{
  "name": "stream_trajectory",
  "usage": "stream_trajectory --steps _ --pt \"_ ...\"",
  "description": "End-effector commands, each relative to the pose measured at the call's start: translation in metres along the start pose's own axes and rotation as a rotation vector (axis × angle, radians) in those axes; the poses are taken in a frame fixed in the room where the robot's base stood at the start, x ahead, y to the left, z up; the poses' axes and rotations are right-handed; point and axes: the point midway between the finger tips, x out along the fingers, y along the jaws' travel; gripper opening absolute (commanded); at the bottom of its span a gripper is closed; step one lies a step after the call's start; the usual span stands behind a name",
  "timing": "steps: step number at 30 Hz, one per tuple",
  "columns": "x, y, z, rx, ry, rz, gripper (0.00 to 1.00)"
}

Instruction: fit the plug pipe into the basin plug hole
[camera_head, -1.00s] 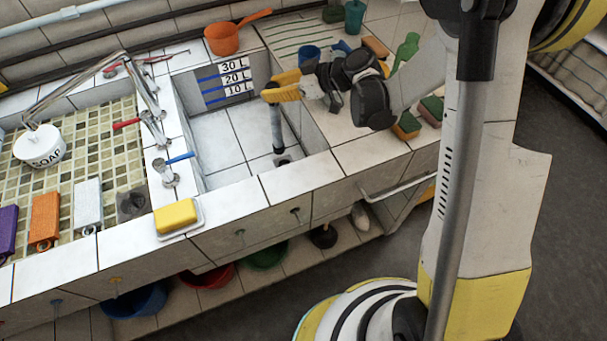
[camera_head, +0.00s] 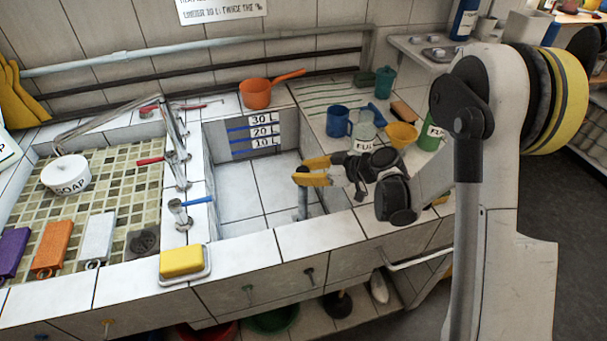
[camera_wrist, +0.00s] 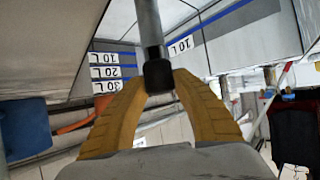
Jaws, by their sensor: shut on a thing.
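My gripper (camera_head: 305,174) has yellow fingers and is shut on the grey plug pipe (camera_head: 303,200). The wrist view shows the fingers closed around the dark collar (camera_wrist: 157,70) of the pipe (camera_wrist: 149,22). In the head view the pipe stands roughly upright inside the white tiled basin (camera_head: 245,178), toward its right front corner. Its lower end is hidden behind the basin's front rim. The plug hole is hidden in the current head view and does not show in the wrist view, so I cannot tell whether the pipe is in it.
An orange pan (camera_head: 257,93) sits behind the basin. Taps (camera_head: 179,213) line its left wall.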

Motion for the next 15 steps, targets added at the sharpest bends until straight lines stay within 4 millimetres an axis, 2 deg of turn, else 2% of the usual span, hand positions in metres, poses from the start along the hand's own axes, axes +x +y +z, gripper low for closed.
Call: stream_trajectory --steps 5,6,8,15 --pt "0.0007 0.0001 0.001 0.0 0.001 0.0 0.0" --pt "0.0011 0.0001 0.0019 0.0 0.0 0.0 0.35" --pt "0.001 0.0 0.0017 0.0 0.0 0.0 0.51" --pt "0.001 0.0 0.0016 0.0 0.0 0.0 0.51"
